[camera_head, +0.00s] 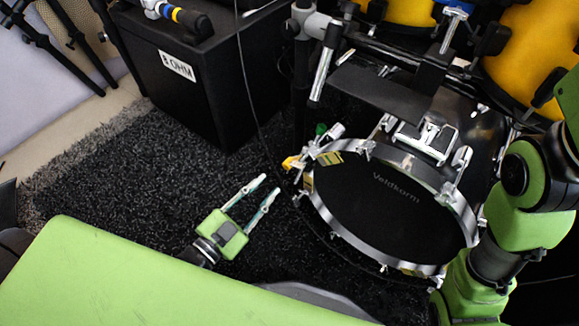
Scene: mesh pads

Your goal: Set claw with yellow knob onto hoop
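A bass drum with a dark "Veldkorn" head and a silver hoop (353,235) lies tilted at centre right. The yellow knob (291,163) of a claw sticks out at the hoop's upper left edge. I cannot tell whether that claw sits on the hoop. My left gripper (270,184) is open and empty, its two fingers pointing up and right toward the yellow knob, with a small gap between. My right arm (530,205) comes down at the right side of the drum. Its gripper is not visible.
A green knob (320,129) is just above the yellow one. Several other claws sit around the hoop. A black "8 OHM" box (190,100) stands behind on the dark rug (110,180). Stands and yellow drums (530,60) crowd the back right. A thin cable hangs near the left gripper.

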